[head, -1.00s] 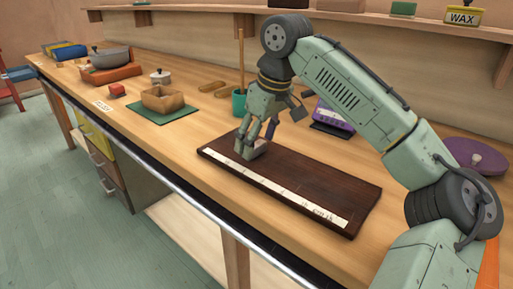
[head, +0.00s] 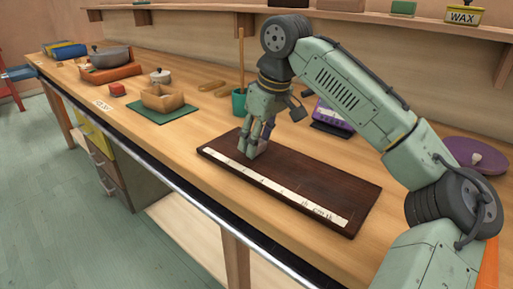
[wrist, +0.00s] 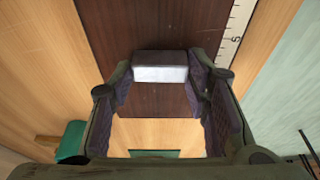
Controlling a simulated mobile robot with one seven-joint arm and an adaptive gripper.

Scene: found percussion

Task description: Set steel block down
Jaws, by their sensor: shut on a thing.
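The steel block (wrist: 160,72) shows in the wrist view as a small block with a bright grey face and a darker top. It sits between the fingertips of my gripper (wrist: 159,82), which is shut on it. In the head view my gripper (head: 252,148) points down over the left end of a dark wooden board (head: 300,182) with a white marked strip (head: 275,186) along its near edge. My fingers mostly hide the block there. It is at or just above the board; I cannot tell whether it touches.
A green cup with a stick (head: 239,102) stands behind the board, with a purple item (head: 333,117) to its right. A wooden box (head: 163,97) is on a green mat (head: 165,117) to the left. A purple disc (head: 476,156) is at the right. Bench shows bare around the board.

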